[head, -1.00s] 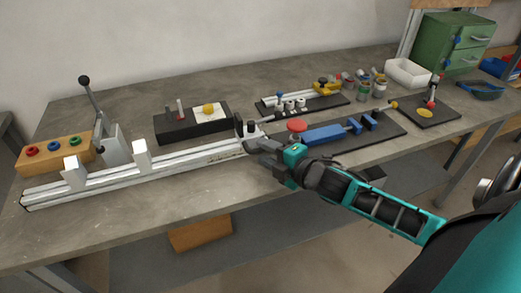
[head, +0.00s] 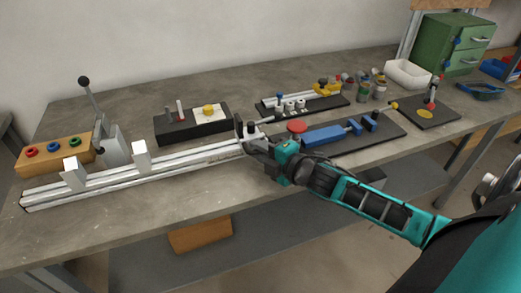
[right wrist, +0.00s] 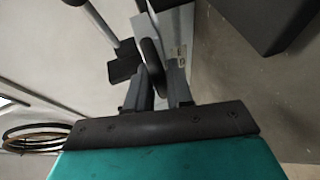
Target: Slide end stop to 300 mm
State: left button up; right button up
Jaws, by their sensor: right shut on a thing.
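A pale aluminium rail (head: 110,184) runs along the front of the bench, with two white upright blocks (head: 141,154) on it. The dark end stop (head: 243,131) sits at the rail's right end. My right gripper (head: 256,145) reaches it from the right, low and level with the rail. In the right wrist view, the two fingers of the right gripper (right wrist: 158,78) are closed around a dark rounded part of the end stop (right wrist: 151,62). The scale on the rail is too small to read. My left gripper is not in view.
A lever clamp (head: 108,140) stands behind the rail's left end, beside a wooden block with coloured rings (head: 54,155). A black base with a blue clamp (head: 325,135) lies right of the end stop. Bare bench lies in front of the rail.

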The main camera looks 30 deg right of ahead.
jog(key=shift+f, duration=0.1)
grip_shut()
jog(key=shift+a+p, duration=0.35)
jog(key=shift+a, duration=0.1)
jog(key=shift+w+a, duration=0.15)
jog(key=shift+a, duration=0.4)
jog(key=o, duration=0.7)
grip_release()
jog(key=p+v, duration=0.1)
jog(key=v, duration=1.1)
jog(key=shift+s, duration=0.35)
